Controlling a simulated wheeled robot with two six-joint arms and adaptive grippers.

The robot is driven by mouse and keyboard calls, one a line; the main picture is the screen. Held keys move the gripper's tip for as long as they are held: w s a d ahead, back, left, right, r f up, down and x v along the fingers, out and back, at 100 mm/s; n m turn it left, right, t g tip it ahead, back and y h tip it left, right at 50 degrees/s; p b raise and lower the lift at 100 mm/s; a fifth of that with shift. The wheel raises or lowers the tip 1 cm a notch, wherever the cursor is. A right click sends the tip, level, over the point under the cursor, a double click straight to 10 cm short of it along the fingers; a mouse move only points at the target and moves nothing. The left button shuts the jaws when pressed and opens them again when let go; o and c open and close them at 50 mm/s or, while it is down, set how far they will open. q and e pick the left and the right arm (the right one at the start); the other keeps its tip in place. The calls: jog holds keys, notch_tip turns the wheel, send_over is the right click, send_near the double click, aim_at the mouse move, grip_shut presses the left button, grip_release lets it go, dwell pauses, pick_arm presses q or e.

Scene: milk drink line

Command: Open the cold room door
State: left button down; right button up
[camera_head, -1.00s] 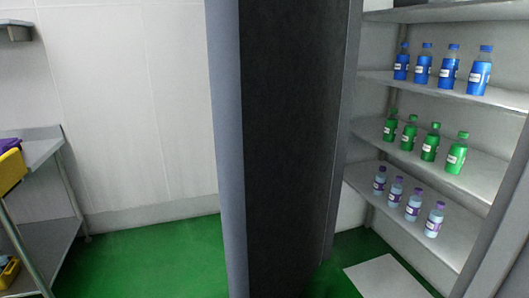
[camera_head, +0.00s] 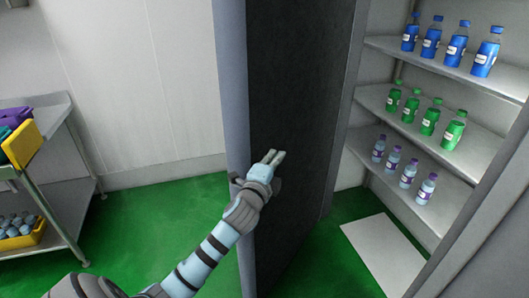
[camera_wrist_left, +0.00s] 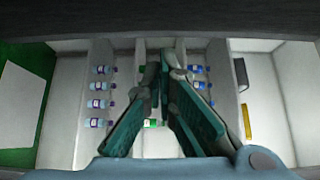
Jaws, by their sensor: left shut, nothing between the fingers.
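The cold room door (camera_head: 300,90) stands swung open in the head view, its dark face toward me and its grey-blue edge on the left. The cold room interior shows to the right of it. My left gripper (camera_head: 274,157) is in front of the lower dark face, near the grey-blue edge. Its fingers are together with nothing between them. I cannot tell whether they touch the door. The fingers also show in the left wrist view (camera_wrist_left: 161,68), closed, with the shelves beyond. No handle shows clearly. My right gripper is not in view.
Inside, shelves hold blue bottles (camera_head: 456,45), green bottles (camera_head: 430,117) and purple-capped bottles (camera_head: 408,174). A white panel (camera_head: 385,255) lies on the green floor. A metal table (camera_head: 52,108) with a yellow bin (camera_head: 22,143) stands left. Green floor (camera_head: 150,225) is clear between table and door.

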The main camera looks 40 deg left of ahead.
aim_at(264, 152)
pick_arm(q)
jog(key=a, duration=0.4)
jog(key=shift+w+a, duration=0.1)
jog(key=shift+w, duration=0.1)
